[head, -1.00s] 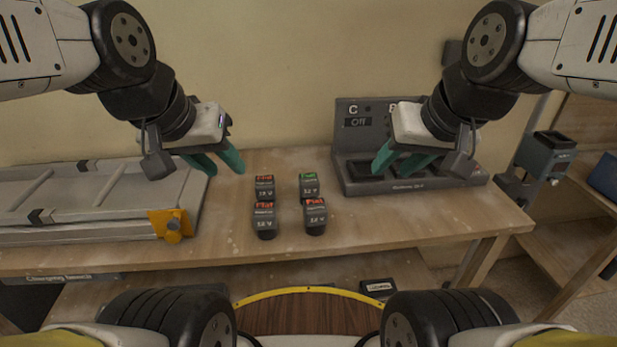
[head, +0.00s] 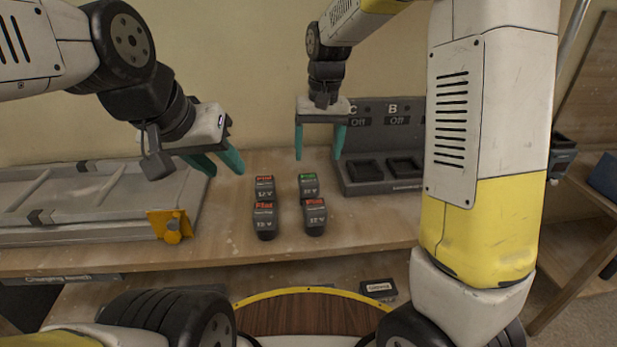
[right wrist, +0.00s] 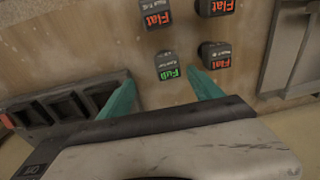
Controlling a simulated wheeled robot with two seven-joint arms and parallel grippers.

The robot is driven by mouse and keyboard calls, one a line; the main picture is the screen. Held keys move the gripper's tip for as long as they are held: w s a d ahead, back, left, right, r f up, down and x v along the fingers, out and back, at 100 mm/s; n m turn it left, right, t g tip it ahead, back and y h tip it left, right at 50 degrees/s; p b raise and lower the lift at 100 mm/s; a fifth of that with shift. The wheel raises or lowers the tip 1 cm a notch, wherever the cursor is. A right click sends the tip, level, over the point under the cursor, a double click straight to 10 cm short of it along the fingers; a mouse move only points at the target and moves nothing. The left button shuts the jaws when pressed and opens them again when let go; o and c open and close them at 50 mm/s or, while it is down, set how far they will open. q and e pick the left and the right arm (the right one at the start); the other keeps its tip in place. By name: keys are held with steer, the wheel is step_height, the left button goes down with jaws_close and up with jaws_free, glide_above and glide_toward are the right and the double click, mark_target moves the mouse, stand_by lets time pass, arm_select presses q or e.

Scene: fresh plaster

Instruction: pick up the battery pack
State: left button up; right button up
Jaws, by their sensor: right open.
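Several battery packs stand in a two-by-two group on the bench. The back right one (head: 309,187) has a green label, which reads "Full" in the right wrist view (right wrist: 167,66). The others, the back left (head: 264,189), front left (head: 265,220) and front right (head: 314,216) packs, have red "Flat" labels. My right gripper (head: 319,158) is open and empty, pointing down above and behind the green-labelled pack. In the right wrist view its fingers (right wrist: 160,92) straddle the direction of that pack without touching it. My left gripper (head: 226,168) is apart from the packs, left of them, its fingers spread.
A grey charger (head: 372,188) with empty-looking bays and "Off" displays stands right of the packs, partly hidden by my right arm. A grey tray-like fixture (head: 90,222) with an orange latch (head: 170,224) lies at the left. The bench (head: 230,255) is clear in front.

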mark_target(309, 178)
steer(key=shift+h, duration=0.3)
steer(key=f, duration=0.1)
steer(key=w+a+f, duration=0.1)
steer(key=a+f, duration=0.1)
steer(key=shift+w+a+f, duration=0.15)
steer(key=shift+w+a, duration=0.05)
steer(key=shift+w, duration=0.2)
step_height(309, 178, down, 8)
steer(key=shift+r, duration=0.25)
jaws_close()
